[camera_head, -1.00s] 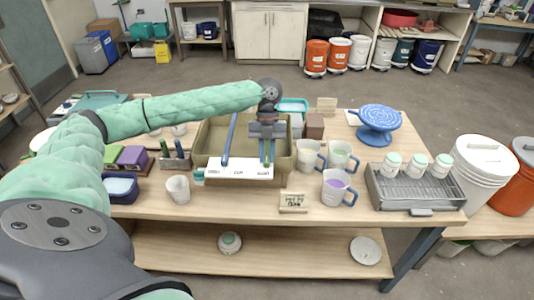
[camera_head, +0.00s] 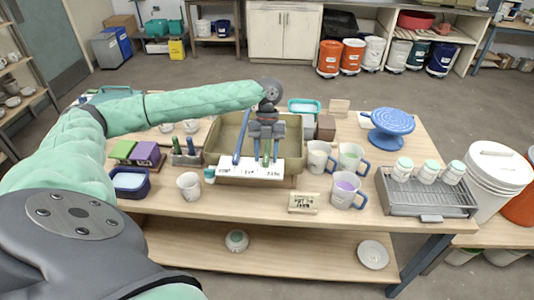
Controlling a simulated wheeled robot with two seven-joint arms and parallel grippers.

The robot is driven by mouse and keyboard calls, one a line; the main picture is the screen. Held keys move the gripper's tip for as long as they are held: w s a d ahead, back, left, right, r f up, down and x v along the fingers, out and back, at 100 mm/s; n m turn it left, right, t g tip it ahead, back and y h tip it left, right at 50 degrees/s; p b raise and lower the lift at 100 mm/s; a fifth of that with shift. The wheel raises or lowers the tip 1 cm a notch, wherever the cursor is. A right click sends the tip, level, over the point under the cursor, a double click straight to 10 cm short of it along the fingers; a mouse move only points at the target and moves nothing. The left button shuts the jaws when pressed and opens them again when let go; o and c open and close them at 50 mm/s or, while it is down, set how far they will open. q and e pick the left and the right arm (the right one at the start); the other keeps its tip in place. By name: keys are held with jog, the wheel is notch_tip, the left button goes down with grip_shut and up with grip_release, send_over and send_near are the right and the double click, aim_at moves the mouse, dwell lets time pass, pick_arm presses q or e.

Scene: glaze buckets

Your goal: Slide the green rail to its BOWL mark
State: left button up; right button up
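The wide tan basin (camera_head: 294,150) stands on the table with a white label strip (camera_head: 250,170) along its front edge. The strip carries several dark marks, too small to read surely. A blue rail (camera_head: 241,136) lies front to back across the basin. The green rail (camera_head: 266,152) is to its right, mostly hidden under my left gripper (camera_head: 266,142), its front end toward the strip's right part. My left gripper points down at the green rail; whether its fingers are closed on it is too small to tell. My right gripper is out of view.
White mugs (camera_head: 318,157) with blue handles stand close to the basin's right. A small cup (camera_head: 190,186) stands at its front left. A wooden sign (camera_head: 303,203) lies in front. A blue turntable (camera_head: 390,125) and a grey tray (camera_head: 432,200) are farther right.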

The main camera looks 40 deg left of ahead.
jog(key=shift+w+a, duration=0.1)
pick_arm(q)
jog(key=shift+w+r, duration=0.1)
jog(key=shift+r, duration=0.1)
jog(key=shift+b+v, duration=1.35)
jog(key=shift+v, duration=2.35)
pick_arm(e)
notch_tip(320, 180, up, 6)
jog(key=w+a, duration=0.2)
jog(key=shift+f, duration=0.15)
